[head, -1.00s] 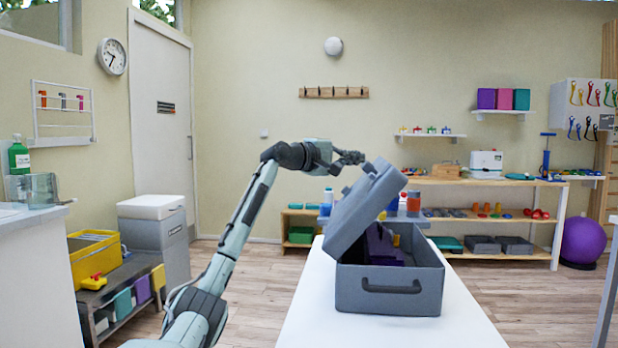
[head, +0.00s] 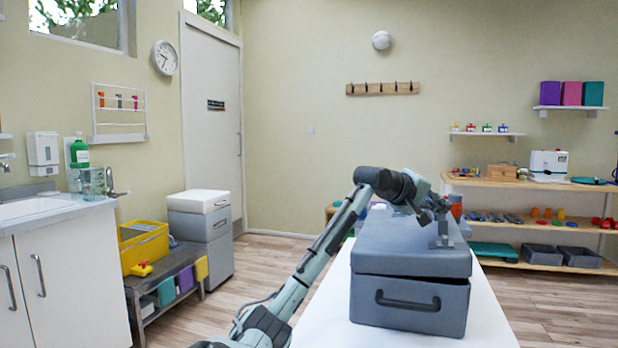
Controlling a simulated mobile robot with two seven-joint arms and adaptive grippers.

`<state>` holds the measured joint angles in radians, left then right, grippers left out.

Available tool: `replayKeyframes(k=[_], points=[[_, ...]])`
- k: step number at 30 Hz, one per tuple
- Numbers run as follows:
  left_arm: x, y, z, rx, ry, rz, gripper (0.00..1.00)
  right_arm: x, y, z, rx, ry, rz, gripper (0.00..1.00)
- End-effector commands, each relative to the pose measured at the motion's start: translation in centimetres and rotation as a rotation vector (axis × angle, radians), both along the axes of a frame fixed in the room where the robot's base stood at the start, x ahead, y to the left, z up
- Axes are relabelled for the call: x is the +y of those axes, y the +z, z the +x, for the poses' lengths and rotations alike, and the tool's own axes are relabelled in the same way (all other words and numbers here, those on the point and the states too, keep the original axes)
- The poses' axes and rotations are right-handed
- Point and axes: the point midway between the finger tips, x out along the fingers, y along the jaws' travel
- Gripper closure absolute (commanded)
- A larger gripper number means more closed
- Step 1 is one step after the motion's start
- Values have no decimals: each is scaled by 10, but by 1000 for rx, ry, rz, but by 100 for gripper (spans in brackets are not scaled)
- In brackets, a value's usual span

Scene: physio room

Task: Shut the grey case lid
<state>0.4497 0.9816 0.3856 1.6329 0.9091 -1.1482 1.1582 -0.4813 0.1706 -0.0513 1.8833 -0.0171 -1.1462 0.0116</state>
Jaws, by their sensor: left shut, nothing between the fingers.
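The grey case (head: 408,309) stands on the white table (head: 478,322), with its dark handle on the front side. Its grey lid (head: 405,246) lies down over the case, and only a thin seam shows between lid and body at the front. The inside of the case is hidden. My left gripper (head: 442,240) is shut and empty, pointing down at the right part of the lid's top, touching it or very close to it. My right gripper is not in view.
Bare table top shows in front and to the right of the case. A low bench with a yellow crate (head: 145,246) and a grey cabinet (head: 208,240) stand at the left. Wooden shelves (head: 545,257) with small items stand behind at the right.

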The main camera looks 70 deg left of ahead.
Motion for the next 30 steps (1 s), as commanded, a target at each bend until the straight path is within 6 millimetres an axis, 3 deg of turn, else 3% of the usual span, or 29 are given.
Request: replayKeyframes(k=[8,23,30], points=[[-2,-13,3,0,0,-1,100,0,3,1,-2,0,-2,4],[-2,-14,3,0,1,-1,100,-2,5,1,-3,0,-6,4],[-7,-5,-20,-2,0,1,100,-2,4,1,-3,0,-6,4]])
